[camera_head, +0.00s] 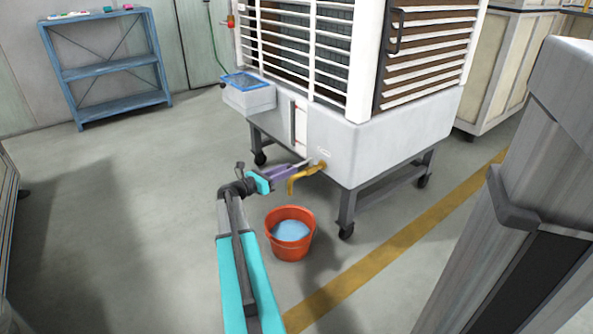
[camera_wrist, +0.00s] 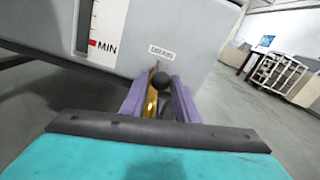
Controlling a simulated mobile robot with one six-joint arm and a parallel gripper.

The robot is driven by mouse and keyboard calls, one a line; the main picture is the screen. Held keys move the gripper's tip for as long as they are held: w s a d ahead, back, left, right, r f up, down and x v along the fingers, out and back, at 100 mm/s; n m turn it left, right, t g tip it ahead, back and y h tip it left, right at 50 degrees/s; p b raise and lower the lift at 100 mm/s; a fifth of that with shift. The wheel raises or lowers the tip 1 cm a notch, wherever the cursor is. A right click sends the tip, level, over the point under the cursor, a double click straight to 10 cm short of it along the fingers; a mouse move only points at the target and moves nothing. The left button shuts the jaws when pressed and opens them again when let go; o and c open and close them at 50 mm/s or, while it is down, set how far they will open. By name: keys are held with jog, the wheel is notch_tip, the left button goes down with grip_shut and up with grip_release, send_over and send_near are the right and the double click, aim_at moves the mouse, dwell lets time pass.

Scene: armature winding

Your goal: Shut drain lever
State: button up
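The brass drain tap (camera_head: 305,173) sticks out low on the white cooler's near side, its spout bent down. In the wrist view the brass (camera_wrist: 151,101) shows between my gripper's purple fingers, below a small "DRAIN" label (camera_wrist: 162,51). A round black knob (camera_wrist: 160,80), seemingly the drain lever's end, shows beside the brass, also between the fingers. My gripper (camera_head: 301,166) is at the tap; its fingers (camera_wrist: 161,78) stand apart, one on each side. Whether a finger touches the knob is not clear. The lever's shaft is hidden.
An orange bucket (camera_head: 290,255) with water stands on the floor below the tap. The cooler (camera_head: 400,130) sits on a wheeled grey frame. A level gauge marked MIN (camera_wrist: 90,25) is left of the tap. A blue shelf (camera_head: 110,72) stands far left; the left floor is clear.

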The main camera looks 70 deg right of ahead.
aim_at(297, 165)
jog(key=shift+b+x, duration=0.8)
jog(key=shift+x, duration=1.9)
jog(key=shift+c, duration=0.4)
